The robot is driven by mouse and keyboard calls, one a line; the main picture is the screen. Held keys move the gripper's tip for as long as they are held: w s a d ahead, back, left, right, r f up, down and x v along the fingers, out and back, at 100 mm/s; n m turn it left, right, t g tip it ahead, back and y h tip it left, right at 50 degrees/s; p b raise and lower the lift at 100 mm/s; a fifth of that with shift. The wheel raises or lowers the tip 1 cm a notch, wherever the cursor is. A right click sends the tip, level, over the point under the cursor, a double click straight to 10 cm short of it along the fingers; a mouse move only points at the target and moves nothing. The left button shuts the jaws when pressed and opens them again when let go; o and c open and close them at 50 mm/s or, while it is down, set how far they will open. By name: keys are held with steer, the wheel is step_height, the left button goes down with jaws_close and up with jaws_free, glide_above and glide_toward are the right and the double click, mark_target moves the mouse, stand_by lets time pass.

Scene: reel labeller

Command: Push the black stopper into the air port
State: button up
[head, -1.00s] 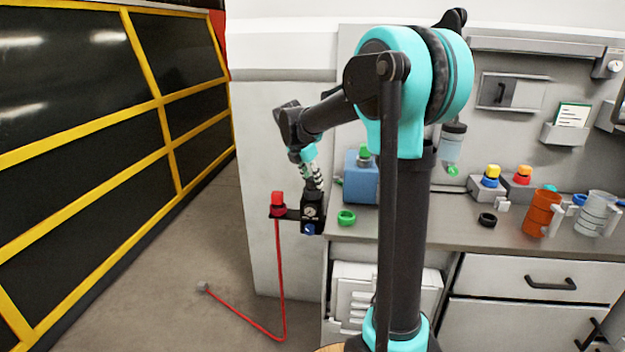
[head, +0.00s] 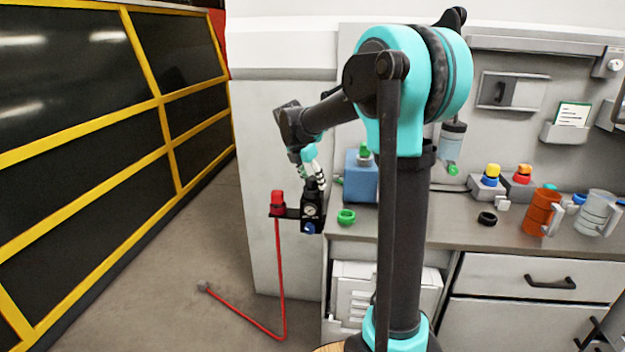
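My gripper (head: 318,176) is small in the head view, pointing down just above the black regulator (head: 312,205) with a round gauge and a blue part below. Its fingertips are at or very near the dark top of the regulator; I cannot tell whether they touch it. Whether the fingers are open or shut is too small to see. I cannot make out a separate black stopper or the air port there. A red fitting (head: 277,202) sits on the bracket to the left of the regulator.
A red hose (head: 279,270) hangs from the red fitting to the floor. A green ring (head: 346,216) and a blue box (head: 361,178) are close by on the bench. A black ring (head: 487,218) and an orange mug (head: 541,212) stand farther right.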

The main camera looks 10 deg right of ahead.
steer(key=shift+r, duration=0.15)
steer(key=v, duration=1.1)
steer(key=shift+r, duration=0.35)
steer(key=shift+s, duration=0.1)
steer(key=s+d+f+m+y, duration=0.1)
steer(key=s+d+f+m, duration=0.2)
steer(key=s+f+m, duration=1)
steer(key=s+d+f+m+t+y, duration=0.1)
steer(key=s+d+f+m, duration=0.3)
steer(key=s+f+m, duration=0.9)
steer(key=shift+s+f+y, duration=0.75)
steer(key=shift+f+y, duration=0.05)
steer(key=shift+d, duration=0.2)
